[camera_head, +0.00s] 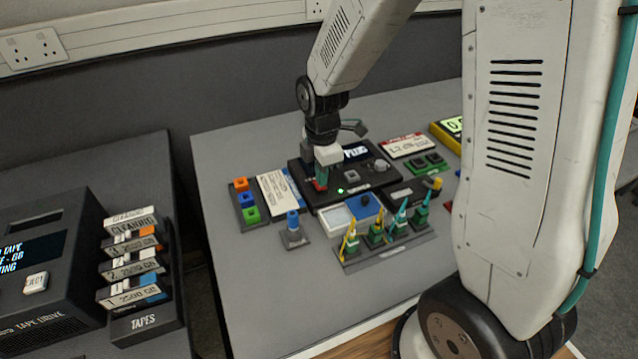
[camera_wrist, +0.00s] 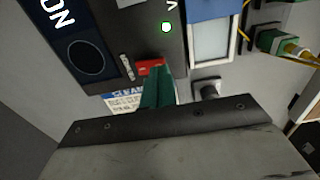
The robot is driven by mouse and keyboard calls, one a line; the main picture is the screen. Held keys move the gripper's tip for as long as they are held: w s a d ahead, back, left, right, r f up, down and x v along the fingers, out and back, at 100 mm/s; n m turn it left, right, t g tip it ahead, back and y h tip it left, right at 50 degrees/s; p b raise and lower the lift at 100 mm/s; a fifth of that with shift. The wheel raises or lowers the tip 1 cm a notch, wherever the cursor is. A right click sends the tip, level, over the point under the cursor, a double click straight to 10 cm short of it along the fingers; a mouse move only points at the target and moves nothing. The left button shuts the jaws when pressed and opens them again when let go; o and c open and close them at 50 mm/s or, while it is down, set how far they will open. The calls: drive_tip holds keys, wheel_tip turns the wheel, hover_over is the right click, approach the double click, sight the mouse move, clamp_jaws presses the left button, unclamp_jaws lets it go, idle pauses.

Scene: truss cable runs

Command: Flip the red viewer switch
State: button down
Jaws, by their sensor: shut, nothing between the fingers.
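The red viewer switch (camera_wrist: 150,67) is a small red rocker on the front left part of a black console (camera_head: 368,188). In the head view only a bit of the red switch (camera_head: 319,186) shows beside my fingertips. My gripper (camera_head: 321,178) is shut and empty, pointing down at the switch. In the wrist view my green fingers (camera_wrist: 158,88) reach up to the lower edge of the switch and hide part of it; I cannot tell whether they touch.
A blue and white box (camera_head: 352,212) and a rack with several green plugs (camera_head: 385,240) stand in front of the console. A holder with orange, green and blue blocks (camera_head: 247,202) is at the left. A small grey stand with a blue top (camera_head: 293,232) is near. The table's front left is clear.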

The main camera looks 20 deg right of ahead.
drive_tip(key=shift+f, duration=0.7)
idle(0.3)
drive_tip(key=shift+r, duration=3.5)
drive_tip(key=s+d+r+m, duration=0.1)
drive_tip(key=s+r+m, duration=0.4)
drive_tip(key=s, duration=0.3)
drive_tip(key=s+d+r+m+t, duration=0.1)
drive_tip(key=s+r+m, duration=0.3)
drive_tip(key=s+m, duration=0.3)
drive_tip(key=s+d+r+m, duration=0.1)
drive_tip(key=s+r+m, duration=0.4)
drive_tip(key=s, duration=0.4)
drive_tip(key=shift+r+m, duration=0.3)
drive_tip(key=shift+m, duration=0.2)
